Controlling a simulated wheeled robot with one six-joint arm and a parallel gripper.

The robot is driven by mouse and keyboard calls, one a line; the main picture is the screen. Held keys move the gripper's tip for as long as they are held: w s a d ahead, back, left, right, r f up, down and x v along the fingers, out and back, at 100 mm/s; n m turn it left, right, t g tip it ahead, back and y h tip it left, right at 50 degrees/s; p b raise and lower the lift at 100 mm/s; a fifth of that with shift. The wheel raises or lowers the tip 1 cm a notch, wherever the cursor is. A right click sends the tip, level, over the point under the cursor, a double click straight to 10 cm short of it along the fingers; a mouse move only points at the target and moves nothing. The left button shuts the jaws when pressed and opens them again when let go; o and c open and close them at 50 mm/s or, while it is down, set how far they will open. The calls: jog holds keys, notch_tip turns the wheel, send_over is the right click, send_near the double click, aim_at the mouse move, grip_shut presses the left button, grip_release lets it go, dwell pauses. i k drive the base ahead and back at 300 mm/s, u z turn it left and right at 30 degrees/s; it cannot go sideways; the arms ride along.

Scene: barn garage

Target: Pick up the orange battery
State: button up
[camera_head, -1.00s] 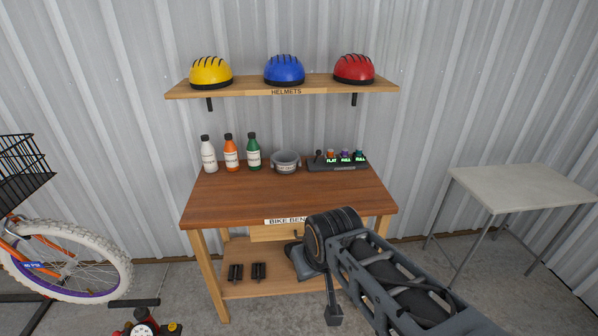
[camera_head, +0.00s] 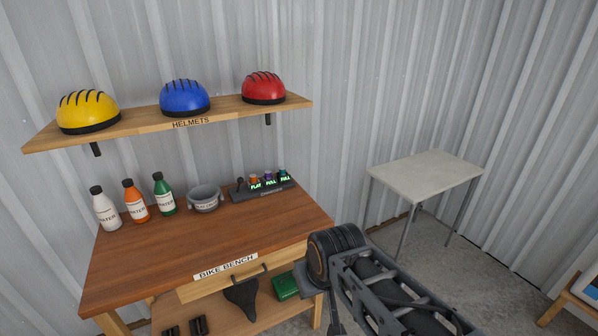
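The orange battery (camera_head: 253,179) stands upright in the left battery slot of the dark charger (camera_head: 262,194), at the back right of the bench. The lit label in front of it reads FLAT. A purple battery (camera_head: 268,176) and a teal battery (camera_head: 284,175) stand to its right, each behind a FULL label. My arm crosses the lower right of the view, in front of the bench's right side and well apart from the charger. My gripper's fingertips do not show in this view.
The wooden bench (camera_head: 190,243) has clear room in front of the charger. A grey bowl (camera_head: 204,204) and white (camera_head: 105,212), orange (camera_head: 135,205) and green (camera_head: 164,198) bottles stand left of it. A helmet shelf (camera_head: 215,115) hangs above. A bare table (camera_head: 425,172) stands right.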

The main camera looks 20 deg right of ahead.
aim_at(253, 178)
jog(key=z, duration=0.35)
jog(key=i, duration=1.4)
jog(key=u, duration=0.6)
